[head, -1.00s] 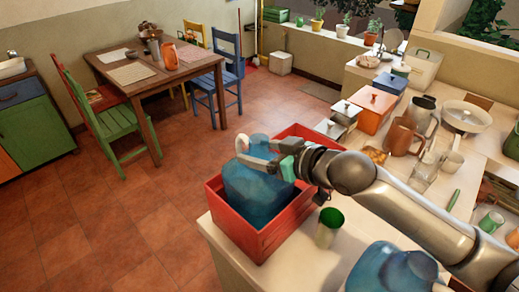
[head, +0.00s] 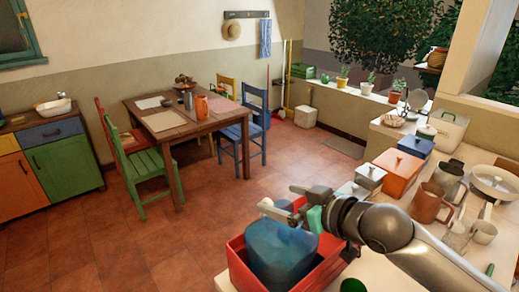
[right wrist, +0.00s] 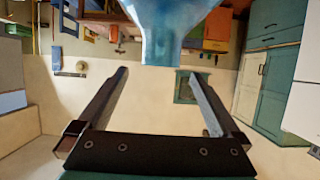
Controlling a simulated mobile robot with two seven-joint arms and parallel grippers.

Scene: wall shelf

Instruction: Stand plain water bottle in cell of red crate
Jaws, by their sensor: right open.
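A large translucent blue water bottle (head: 282,255) stands in the red crate (head: 325,268) at the bottom of the head view. The crate's cell walls are hidden, so I cannot tell which cell holds it. My right gripper (head: 276,203) is open at the bottle's top, its fingers pointing left; the bottle's upper end is partly hidden by them. In the right wrist view the bottle (right wrist: 173,30) shows at the top, beyond the two wide-spread fingers, with nothing between them (right wrist: 158,78). My left gripper is not in view.
The counter (head: 400,270) carries an orange box (head: 397,172), a lidded metal container (head: 369,177), a brown jug (head: 427,200) and a white bowl (head: 492,183) to the right. Tiled floor is clear left of the crate. A dining table (head: 180,122) stands farther back.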

